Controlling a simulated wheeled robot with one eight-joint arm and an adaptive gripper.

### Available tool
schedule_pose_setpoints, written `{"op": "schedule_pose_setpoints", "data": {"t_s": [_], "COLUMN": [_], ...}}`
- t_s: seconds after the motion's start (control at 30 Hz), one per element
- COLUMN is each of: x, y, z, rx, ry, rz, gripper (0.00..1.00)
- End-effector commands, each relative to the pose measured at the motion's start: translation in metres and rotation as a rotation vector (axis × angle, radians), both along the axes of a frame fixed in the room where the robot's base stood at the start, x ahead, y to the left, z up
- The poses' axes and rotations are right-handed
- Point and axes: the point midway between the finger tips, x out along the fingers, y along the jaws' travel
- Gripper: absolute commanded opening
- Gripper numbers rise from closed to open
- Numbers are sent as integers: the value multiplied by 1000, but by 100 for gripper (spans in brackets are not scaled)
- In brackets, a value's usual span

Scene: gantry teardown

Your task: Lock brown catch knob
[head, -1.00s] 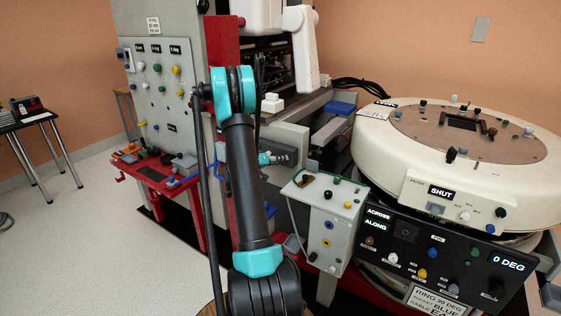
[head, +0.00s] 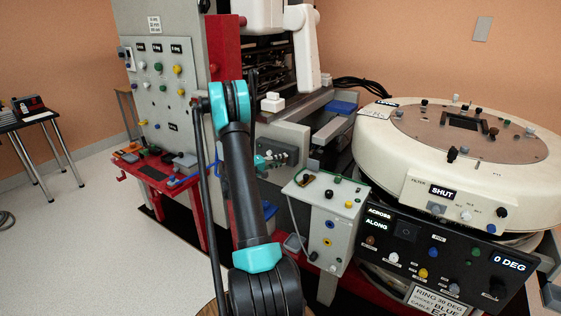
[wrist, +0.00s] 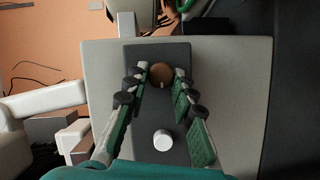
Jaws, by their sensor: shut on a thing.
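The brown catch knob (wrist: 161,76) is near the top of a dark upright strip (wrist: 152,116) on a pale grey plate (wrist: 235,100) in the wrist view. A white knob (wrist: 163,141) sits below it on the same strip. My gripper (wrist: 161,74) has its two green-padded fingers on either side of the brown knob, shut on it at the tips. In the head view my gripper (head: 279,158) is small, partly behind my arm, at the grey box below the rail. The brown knob cannot be made out there.
A grey control box (head: 322,220) with coloured knobs stands close to the right of my arm. The big cream ring (head: 380,140) and its black panel (head: 440,255) fill the right. A red frame (head: 165,180) with a knob panel (head: 160,90) stands left. Open floor lies front left.

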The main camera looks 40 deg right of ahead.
Motion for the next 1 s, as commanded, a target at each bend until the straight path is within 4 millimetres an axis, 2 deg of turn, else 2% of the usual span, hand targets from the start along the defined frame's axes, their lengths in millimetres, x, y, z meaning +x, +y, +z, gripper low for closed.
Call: {"op": "schedule_pose_setpoints", "data": {"t_s": [0.4,0.43,0.57,0.87,1.0], "x": [0,0,0,0,1], "y": [1,1,0,1,11], "z": [-1,-1,0,0,1], "rx": [0,0,-1,-1,-2], "ry": [5,5,5,4,5], "rz": [1,1,1,1,3], "gripper": [0,28,44,46,46]}}
